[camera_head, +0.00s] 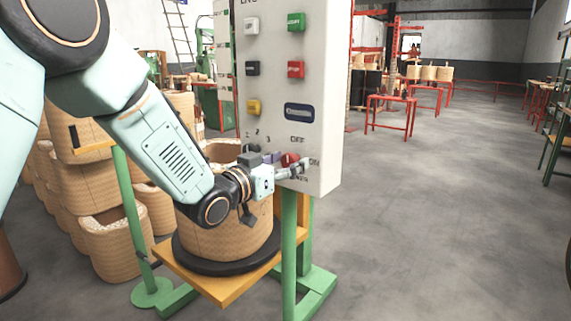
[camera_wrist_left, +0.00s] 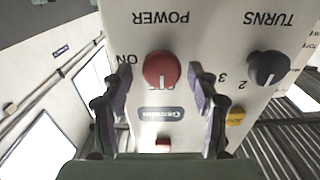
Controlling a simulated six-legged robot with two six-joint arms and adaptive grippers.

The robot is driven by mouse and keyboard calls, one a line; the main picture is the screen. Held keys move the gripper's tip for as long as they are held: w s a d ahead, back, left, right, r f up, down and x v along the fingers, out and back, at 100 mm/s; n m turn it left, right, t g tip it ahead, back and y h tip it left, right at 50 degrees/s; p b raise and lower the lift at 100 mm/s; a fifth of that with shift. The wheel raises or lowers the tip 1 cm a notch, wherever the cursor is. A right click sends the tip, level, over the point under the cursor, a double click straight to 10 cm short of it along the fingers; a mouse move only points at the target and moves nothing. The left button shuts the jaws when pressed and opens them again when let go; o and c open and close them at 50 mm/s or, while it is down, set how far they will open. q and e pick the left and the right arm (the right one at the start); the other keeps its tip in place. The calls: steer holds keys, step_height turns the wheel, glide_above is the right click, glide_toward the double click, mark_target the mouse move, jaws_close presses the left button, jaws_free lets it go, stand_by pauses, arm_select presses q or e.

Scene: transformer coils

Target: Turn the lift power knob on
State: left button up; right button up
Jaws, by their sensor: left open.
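The red power knob (camera_head: 290,159) is on the lower part of a white control panel (camera_head: 322,100) in the head view. In the wrist view my left gripper (camera_wrist_left: 161,84) is open, one finger on each side of the knob, with a gap visible on both sides. My right gripper is not in view.
A black TURNS knob (camera_wrist_left: 267,68) is beside the red knob. Green, red, white, black and yellow buttons are higher on the panel. A wound coil (camera_head: 228,225) stands on an orange platform (camera_head: 222,290) below my arm.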

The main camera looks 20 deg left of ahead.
arm_select(q)
steer(key=shift+w, duration=0.1)
steer(key=shift+c, duration=0.3)
steer(key=shift+a+f, duration=0.1)
steer(key=shift+c, duration=0.7)
steer(key=c, duration=0.9)
steer(key=shift+c, duration=0.2)
